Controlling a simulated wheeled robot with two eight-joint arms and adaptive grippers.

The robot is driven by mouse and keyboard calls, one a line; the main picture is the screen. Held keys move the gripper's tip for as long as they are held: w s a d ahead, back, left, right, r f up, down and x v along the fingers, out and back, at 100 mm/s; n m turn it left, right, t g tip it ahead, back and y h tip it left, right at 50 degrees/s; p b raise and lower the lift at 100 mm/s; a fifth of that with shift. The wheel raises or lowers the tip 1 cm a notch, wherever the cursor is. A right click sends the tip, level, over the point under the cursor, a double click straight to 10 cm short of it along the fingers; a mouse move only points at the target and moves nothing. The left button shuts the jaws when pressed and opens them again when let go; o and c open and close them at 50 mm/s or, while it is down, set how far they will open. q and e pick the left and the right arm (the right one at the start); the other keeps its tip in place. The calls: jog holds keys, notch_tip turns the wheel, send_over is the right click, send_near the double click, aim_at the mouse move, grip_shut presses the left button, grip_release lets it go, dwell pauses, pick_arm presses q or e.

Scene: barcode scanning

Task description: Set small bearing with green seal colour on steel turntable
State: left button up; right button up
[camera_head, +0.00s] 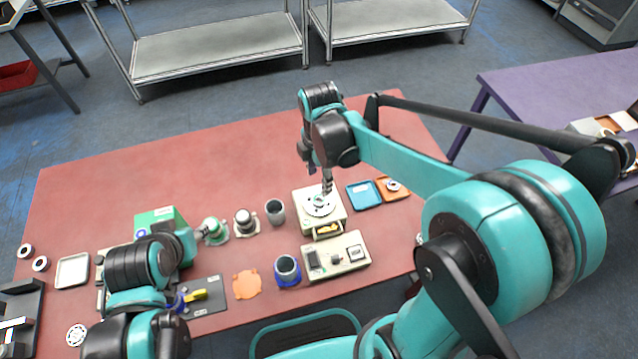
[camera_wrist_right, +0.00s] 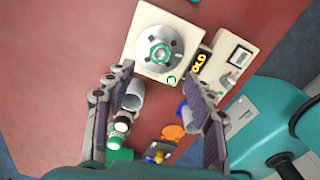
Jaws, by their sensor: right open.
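The steel turntable (camera_head: 311,210) is a round metal disc on a cream base, right of the table's middle. It also shows at the top of the right wrist view (camera_wrist_right: 176,39). A small ring with a green seal (camera_wrist_right: 160,54), the small bearing, lies on the disc near its centre. My right gripper (camera_head: 327,184) is above the turntable, pointing down.
A cream device with a display (camera_head: 336,257) stands in front of the turntable. A blue tray (camera_head: 362,195) and an orange tray (camera_head: 393,188) lie to its right. A grey cup (camera_head: 275,211) stands to its left. Pale rings (camera_head: 25,251) and a tray (camera_head: 72,270) lie far left.

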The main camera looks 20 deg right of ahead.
jog(key=s+d+r+m+t, duration=0.2)
jog(key=s+m, duration=0.3)
jog(key=m, duration=0.5)
jog(key=s+d+r+m+t, duration=0.2)
jog(key=s+r+m+t, duration=0.2)
jog(key=m, duration=0.6)
jog(key=shift+s+d+m+t+p, duration=0.3)
jog(key=shift+s+d+t, duration=0.05)
jog(key=shift+s+t, duration=0.3)
jog(key=shift+r, duration=0.1)
